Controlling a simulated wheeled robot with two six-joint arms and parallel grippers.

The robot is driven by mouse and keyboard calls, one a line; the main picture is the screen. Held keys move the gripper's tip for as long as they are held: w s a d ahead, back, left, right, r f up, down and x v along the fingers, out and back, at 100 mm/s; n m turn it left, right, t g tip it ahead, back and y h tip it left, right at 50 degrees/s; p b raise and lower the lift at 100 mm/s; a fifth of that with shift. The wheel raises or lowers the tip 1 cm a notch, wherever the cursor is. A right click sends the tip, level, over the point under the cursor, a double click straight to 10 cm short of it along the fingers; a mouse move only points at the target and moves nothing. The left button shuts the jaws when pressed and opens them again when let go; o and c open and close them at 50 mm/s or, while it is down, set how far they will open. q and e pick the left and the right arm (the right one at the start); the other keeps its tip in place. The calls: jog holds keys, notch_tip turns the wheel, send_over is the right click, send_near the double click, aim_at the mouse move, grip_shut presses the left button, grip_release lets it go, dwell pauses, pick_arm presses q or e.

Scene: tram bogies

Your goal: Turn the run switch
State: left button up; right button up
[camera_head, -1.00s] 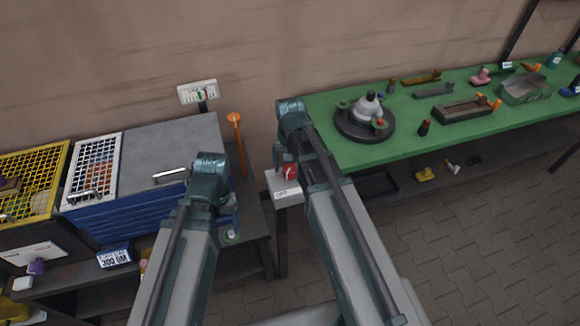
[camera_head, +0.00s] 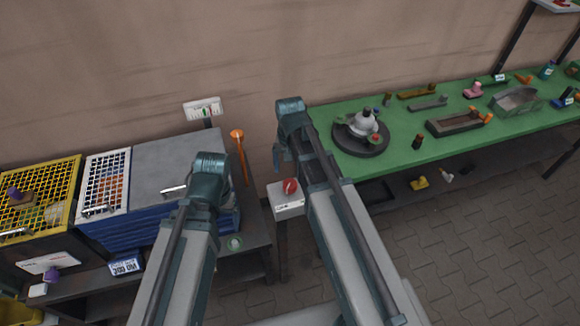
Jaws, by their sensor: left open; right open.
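The run switch appears to be the red knob (camera_head: 290,186) on top of a small white box (camera_head: 287,208) on a post, between the two benches. The box front carries small lettering I cannot read. My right gripper (camera_head: 278,157) is open and empty; in the picture it lies just above and left of the knob. My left gripper (camera_head: 229,215) is partly hidden by its own wrist. It is open and in the picture lies left of the white box, over the dark bench. Neither gripper visibly touches the switch.
A green bench (camera_head: 400,152) on the right holds a dark round fixture (camera_head: 361,139) and several parts. On the left stand a blue cabinet (camera_head: 125,232), a white mesh basket (camera_head: 104,180) and a yellow mesh basket (camera_head: 40,197).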

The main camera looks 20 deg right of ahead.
aim_at(290, 183)
notch_tip(290, 183, up, 6)
jog(key=p, duration=0.4)
jog(key=shift+p, duration=0.35)
jog(key=shift+f, duration=0.15)
notch_tip(290, 183, down, 13)
jog(key=b, duration=1.3)
jog(key=shift+f, duration=0.1)
